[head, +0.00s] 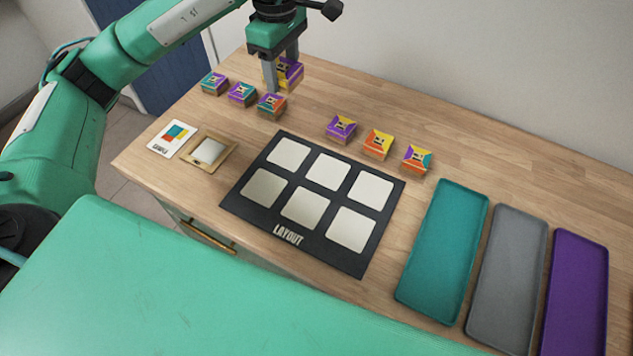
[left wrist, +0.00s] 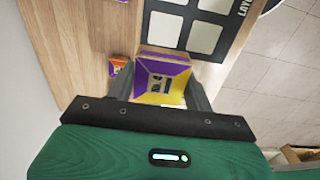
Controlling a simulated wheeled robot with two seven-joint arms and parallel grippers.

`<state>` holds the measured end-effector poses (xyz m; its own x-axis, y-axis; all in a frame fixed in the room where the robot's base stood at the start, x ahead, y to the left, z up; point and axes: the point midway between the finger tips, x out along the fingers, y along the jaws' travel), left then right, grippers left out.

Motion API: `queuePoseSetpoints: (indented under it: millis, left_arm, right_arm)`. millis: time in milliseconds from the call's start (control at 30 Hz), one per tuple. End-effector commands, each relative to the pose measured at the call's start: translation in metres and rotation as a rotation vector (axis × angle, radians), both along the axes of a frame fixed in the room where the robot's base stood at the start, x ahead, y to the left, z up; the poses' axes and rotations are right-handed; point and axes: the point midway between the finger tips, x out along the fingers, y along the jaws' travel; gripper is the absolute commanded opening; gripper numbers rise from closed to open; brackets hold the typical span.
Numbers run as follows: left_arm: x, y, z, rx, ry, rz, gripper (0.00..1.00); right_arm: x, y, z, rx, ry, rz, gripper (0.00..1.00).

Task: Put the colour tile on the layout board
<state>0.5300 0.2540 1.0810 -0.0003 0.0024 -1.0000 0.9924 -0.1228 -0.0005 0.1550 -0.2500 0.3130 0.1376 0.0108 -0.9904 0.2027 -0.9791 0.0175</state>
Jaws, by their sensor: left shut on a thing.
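My left gripper (head: 281,78) is shut on a purple and yellow colour tile (head: 292,72), a small block held above the back of the table, behind the left row of tiles. In the left wrist view the held tile (left wrist: 160,80) sits between the fingers (left wrist: 160,92), its dark-printed face showing. The layout board (head: 345,262) is black with several pale square cells, all bare, and lies in the middle of the table. Part of the board (left wrist: 183,29) also shows at the top of the left wrist view. My right gripper is in neither view.
Several tiles stand behind the board, in a left row (head: 242,93) and a right row (head: 378,144). A colour card (head: 172,138) and a wooden-framed pad (head: 188,156) lie left of it. Teal (head: 440,255), grey (head: 507,280) and purple (head: 575,295) trays lie right.

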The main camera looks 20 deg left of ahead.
Motion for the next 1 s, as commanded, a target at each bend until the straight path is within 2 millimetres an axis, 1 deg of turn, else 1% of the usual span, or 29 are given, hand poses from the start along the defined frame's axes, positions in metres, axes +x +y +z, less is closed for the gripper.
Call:
queuePoseSetpoints:
  millis: [33,167,267,333,633,767,800,900,1000]
  left_arm:
    - [-0.003,-0.001,0.002,0.0,0.001,-0.006,0.29]
    - [-0.007,-0.003,0.001,-0.001,0.0,-0.014,0.29]
    - [-0.008,-0.003,-0.005,-0.001,0.001,-0.016,0.29]
    - [-0.009,-0.004,-0.014,-0.002,0.003,-0.017,0.29]
    - [-0.01,-0.003,-0.067,-0.001,0.005,-0.016,0.29]
    - [-0.01,-0.003,-0.095,-0.001,0.006,-0.015,0.29]
    - [-0.01,-0.003,-0.105,0.0,0.007,-0.015,0.29]
    - [-0.01,-0.003,-0.128,-0.001,0.005,-0.016,0.29]
    - [-0.009,-0.003,-0.145,-0.001,0.003,-0.016,0.29]
  right_arm:
    - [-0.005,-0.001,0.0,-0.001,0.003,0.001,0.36]
    - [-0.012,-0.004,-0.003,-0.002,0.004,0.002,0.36]
    - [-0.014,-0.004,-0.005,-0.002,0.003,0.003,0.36]
    - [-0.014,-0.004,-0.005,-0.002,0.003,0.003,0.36]
    - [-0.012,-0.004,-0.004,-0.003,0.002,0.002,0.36]
    - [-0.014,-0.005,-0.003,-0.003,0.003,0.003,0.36]
    - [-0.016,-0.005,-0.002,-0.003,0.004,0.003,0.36]
    - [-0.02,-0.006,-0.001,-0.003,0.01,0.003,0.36]
    - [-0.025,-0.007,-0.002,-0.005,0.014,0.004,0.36]
